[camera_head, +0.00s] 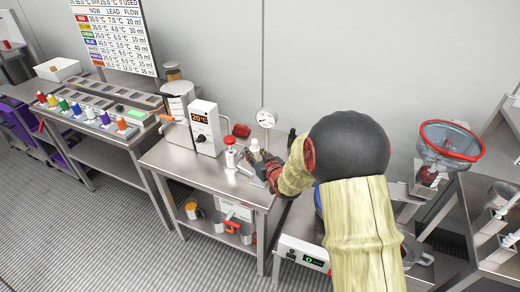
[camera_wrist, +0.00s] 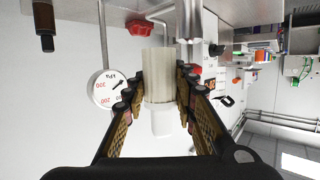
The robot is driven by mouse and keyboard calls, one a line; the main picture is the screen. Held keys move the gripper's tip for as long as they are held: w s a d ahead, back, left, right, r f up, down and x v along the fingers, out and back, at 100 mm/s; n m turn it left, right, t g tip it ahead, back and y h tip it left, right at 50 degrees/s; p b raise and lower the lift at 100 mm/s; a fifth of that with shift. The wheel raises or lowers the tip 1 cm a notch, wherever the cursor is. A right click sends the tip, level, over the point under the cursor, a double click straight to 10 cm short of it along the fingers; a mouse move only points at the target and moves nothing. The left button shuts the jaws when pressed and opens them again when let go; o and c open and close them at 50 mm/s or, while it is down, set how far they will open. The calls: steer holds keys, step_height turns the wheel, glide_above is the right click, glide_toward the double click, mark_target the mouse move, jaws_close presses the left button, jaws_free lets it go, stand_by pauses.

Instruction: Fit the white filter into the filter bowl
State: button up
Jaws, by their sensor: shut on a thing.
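The white filter (camera_wrist: 158,75) is a pale ribbed cylinder with a narrower smooth white end (camera_wrist: 161,121), seen in the wrist view. My gripper (camera_wrist: 160,85) is shut on it, with one dark finger on each side. In the head view my gripper (camera_head: 268,167) is over the right part of the middle steel table, and a small pale piece (camera_head: 255,146) shows at its tips. I cannot make out the filter bowl for certain. My arm and fingers hide part of that spot.
A red-capped white canister (camera_head: 231,155) stands just left of my gripper. A box with a 20°C display (camera_head: 206,128), a red valve part (camera_head: 240,130) and a round gauge (camera_head: 266,118) are close behind.

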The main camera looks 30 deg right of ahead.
steer(key=shift+w+d+r, duration=0.1)
steer(key=shift+d+r, duration=0.35)
steer(key=shift+d, duration=0.2)
steer(key=shift+w+d+r, duration=0.1)
steer(key=shift+d+r, duration=0.35)
steer(key=shift+d, duration=0.15)
steer(key=shift+a+f+b, duration=0.1)
steer(key=shift+f+b, duration=2.4)
steer(key=shift+f, duration=0.45)
steer(key=shift+s+f+b, duration=0.1)
steer(key=shift+f+b, duration=1.3)
steer(key=o, duration=1.2)
steer(key=shift+f, duration=0.1)
steer(key=shift+o, duration=0.2)
steer(key=shift+s, duration=0.1)
